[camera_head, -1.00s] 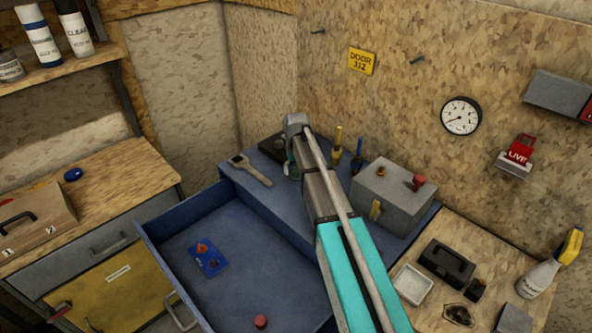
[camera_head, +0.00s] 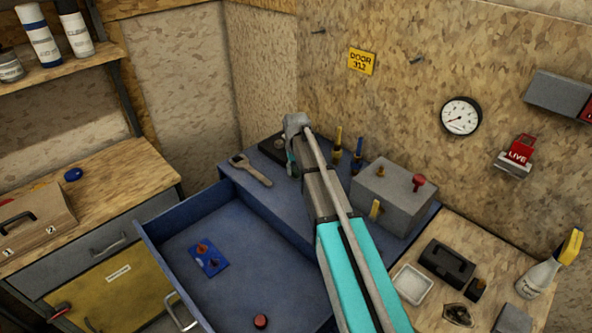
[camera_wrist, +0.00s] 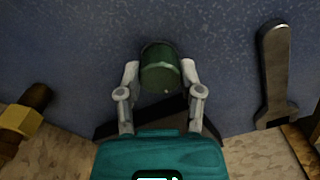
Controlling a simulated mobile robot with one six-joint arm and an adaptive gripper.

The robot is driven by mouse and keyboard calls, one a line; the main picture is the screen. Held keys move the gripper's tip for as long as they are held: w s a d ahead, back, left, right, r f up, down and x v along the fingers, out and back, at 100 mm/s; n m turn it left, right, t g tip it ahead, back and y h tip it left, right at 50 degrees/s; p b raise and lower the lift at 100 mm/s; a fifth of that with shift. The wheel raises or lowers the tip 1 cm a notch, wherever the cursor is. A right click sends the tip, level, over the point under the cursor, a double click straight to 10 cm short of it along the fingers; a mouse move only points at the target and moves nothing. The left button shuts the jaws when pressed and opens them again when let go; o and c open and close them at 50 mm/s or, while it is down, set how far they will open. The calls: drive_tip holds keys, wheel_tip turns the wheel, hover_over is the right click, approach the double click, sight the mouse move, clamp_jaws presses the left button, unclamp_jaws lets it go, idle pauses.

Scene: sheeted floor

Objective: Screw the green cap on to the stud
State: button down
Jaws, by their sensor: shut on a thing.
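The green cap (camera_wrist: 160,68) is a short, dark green cylinder between the two grey fingers of my gripper (camera_wrist: 161,80) in the wrist view. My gripper is shut on it, over the blue bench top.
A wrench (camera_head: 251,169) lies left of my gripper; it also shows in the wrist view (camera_wrist: 276,75). Tools with brass-coloured tops (camera_head: 338,140) stand right of the arm. A red knob (camera_head: 418,181) rises from the grey box. The open blue drawer (camera_head: 235,295) is in front.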

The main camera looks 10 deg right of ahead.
drive_tip(key=m, duration=0.4)
drive_tip(key=shift+m, duration=0.4)
drive_tip(key=m, duration=0.4)
drive_tip(key=shift+m, duration=0.3)
drive_tip(key=m, duration=0.9)
drive_tip(key=shift+m, duration=0.4)
drive_tip(key=shift+c, duration=0.8)
unclamp_jaws()
drive_tip(key=shift+c, duration=0.8)
